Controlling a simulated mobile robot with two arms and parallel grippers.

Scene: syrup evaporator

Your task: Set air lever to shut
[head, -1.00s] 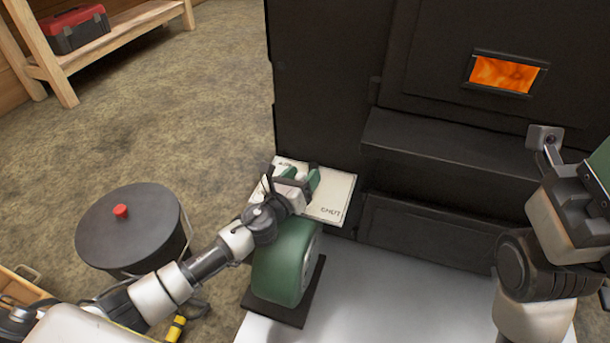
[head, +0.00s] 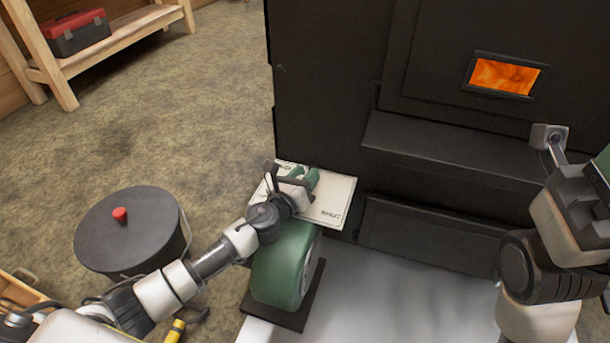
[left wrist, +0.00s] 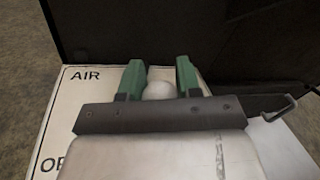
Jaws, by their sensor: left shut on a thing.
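The air lever's pale round knob (left wrist: 160,90) shows between the two green fingers of my left gripper (left wrist: 160,80), which is shut on it. In the head view my left gripper (head: 304,177) is over the white label plate (head: 336,190) at the foot of the dark evaporator. The plate also shows in the left wrist view (left wrist: 90,95), with "AIR" and the start of a word, "OP", at its left. The lever's arm is hidden under the gripper, so its exact setting cannot be told. My right gripper (head: 603,168) is at the right edge, its fingers cut off.
The dark evaporator front (head: 325,90) rises behind the plate, with a glowing window (head: 504,75) and a ledge (head: 440,150). A lidded black pot (head: 125,230) stands on the floor at left. A red toolbox (head: 75,32) sits on a wooden shelf, far left.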

